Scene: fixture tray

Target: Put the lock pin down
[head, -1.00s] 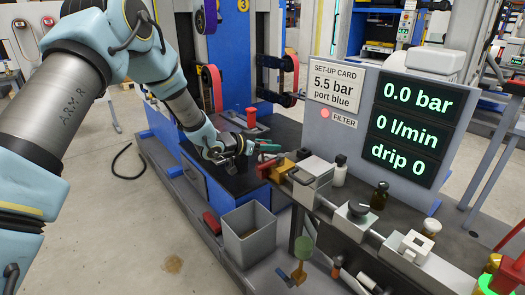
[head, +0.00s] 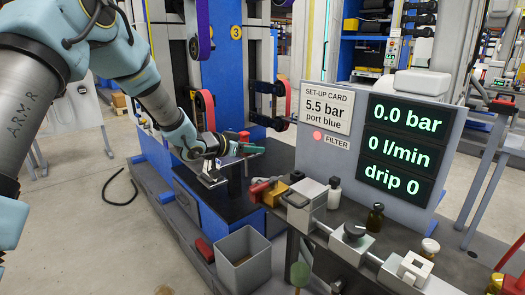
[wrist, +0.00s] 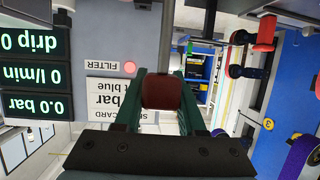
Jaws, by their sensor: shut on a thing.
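In the head view my gripper (head: 252,149) is in mid-air over the dark bench top, left of the set-up card and behind the red-handled clamp.
A brass block and red handle (head: 262,189) sit at the left end of the metal fixture rail (head: 318,232). A grey open bin (head: 241,259) stands in front. Bottles (head: 334,193) and the display panel (head: 405,140) are at right. The dark bench top (head: 215,198) has bare room.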

